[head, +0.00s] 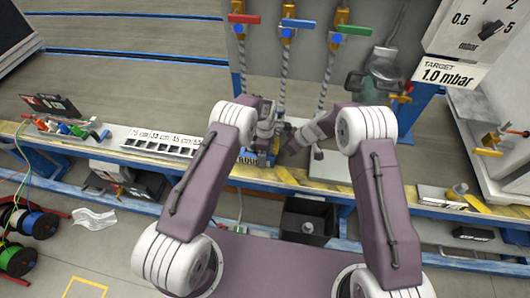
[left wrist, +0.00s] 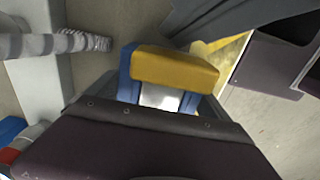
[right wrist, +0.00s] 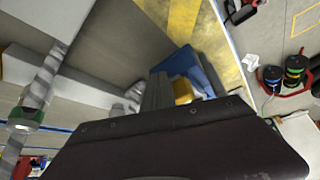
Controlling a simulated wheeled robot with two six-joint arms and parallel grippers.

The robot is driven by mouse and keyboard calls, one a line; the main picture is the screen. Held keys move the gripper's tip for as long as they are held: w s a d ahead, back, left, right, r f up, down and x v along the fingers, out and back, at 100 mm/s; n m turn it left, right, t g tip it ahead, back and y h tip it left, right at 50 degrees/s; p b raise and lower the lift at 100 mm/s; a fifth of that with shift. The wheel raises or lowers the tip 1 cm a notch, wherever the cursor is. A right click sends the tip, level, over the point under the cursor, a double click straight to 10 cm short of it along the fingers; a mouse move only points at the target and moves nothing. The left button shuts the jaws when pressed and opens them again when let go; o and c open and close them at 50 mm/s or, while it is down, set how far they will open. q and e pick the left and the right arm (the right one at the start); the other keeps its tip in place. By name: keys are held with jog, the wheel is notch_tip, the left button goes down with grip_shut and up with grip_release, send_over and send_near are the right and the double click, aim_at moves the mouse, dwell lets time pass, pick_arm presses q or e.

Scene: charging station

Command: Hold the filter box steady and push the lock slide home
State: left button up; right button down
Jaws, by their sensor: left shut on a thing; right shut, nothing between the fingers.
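The filter box (head: 263,161) is a small blue body on the bench ledge, largely hidden by my grippers in the head view. In the left wrist view the blue box (left wrist: 126,72) carries a yellow block (left wrist: 175,68), which seems to be the lock slide. My left gripper (left wrist: 160,100) is shut on the box, a finger at each side. My right gripper (head: 287,142) is shut and empty just right of the box. In the right wrist view its fingertips (right wrist: 157,90) are close beside the blue box (right wrist: 200,75) and yellow part (right wrist: 182,91); contact cannot be told.
Hoses drop from red, blue and green valve handles (head: 300,24) behind the grippers. A white slotted tray (head: 160,142) lies left on the ledge. A grey block (head: 330,165) stands right of the grippers. A black bin (head: 307,220) sits below the ledge.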

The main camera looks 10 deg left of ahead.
jog(key=shift+d, duration=1)
pick_arm(q)
jog(key=o, duration=1.5)
jog(key=shift+c, duration=0.2)
pick_arm(e)
notch_tip(320, 180, up, 8)
pick_arm(q)
notch_tip(320, 180, up, 12)
jog(key=shift+r, duration=0.1)
pick_arm(e)
jog(key=shift+d, duration=0.1)
